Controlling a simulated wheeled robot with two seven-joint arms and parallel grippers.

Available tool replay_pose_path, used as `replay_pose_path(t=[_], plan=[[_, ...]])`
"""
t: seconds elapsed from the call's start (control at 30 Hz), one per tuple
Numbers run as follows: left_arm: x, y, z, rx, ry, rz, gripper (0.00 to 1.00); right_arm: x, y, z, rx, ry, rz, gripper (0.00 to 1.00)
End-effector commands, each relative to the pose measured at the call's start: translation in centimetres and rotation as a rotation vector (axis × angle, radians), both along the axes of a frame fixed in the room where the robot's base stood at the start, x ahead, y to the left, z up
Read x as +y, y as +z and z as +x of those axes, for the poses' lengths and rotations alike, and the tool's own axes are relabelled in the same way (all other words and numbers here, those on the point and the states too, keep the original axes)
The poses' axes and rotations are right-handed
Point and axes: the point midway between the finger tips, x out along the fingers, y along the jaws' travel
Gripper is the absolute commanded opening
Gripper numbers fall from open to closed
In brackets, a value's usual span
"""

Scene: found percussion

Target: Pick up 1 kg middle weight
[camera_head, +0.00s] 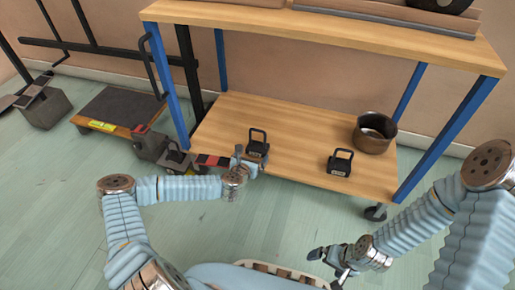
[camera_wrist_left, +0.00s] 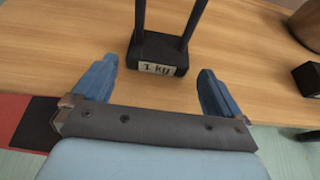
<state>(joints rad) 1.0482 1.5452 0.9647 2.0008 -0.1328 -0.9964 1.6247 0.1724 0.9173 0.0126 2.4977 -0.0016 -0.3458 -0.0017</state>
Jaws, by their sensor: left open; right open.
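A black weight (camera_head: 257,149) with an upright handle stands on the lower wooden shelf (camera_head: 300,125) of the trolley, near its front edge. In the left wrist view this weight (camera_wrist_left: 158,52) carries a "1 kg" label; the handle top is out of frame. My left gripper (camera_head: 241,158) is open at the shelf's front edge. In the wrist view its fingers (camera_wrist_left: 156,66) are spread either side of the weight's near face, with no visible contact. A similar black weight (camera_head: 340,163) stands further right on the shelf. My right gripper (camera_head: 329,258) is open and empty, low in front of the trolley.
A dark metal pot (camera_head: 370,144) stands at the shelf's right end. Blue legs (camera_head: 466,125) and the upper shelf (camera_head: 330,27) frame the space. Left on the floor are a dark platform (camera_head: 118,108) and boxy items (camera_head: 150,146). The shelf between the two weights is bare.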

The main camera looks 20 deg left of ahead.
Motion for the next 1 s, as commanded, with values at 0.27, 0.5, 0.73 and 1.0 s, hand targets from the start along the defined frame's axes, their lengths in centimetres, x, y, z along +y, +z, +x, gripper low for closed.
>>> replay_pose_path(t=[0.27, 0.5, 0.73, 1.0], plan=[[0.0, -0.7, 3.4, -0.002, -0.001, 0.003, 1.00, 0.0, -1.0, 0.0, -0.002, -0.001, 0.000, 1.00], [0.0, -1.4, 5.6, 0.000, -0.002, 0.001, 1.00, 0.0, -1.4, 0.1, -0.003, -0.002, -0.001, 1.00], [0.0, -1.4, 5.5, 0.000, -0.002, 0.001, 0.94, 0.0, -1.3, 0.1, -0.003, -0.002, -0.001, 1.00], [0.0, -1.4, 5.5, 0.000, -0.002, 0.001, 0.53, 0.0, -1.3, 0.1, -0.003, -0.002, -0.001, 1.00]])
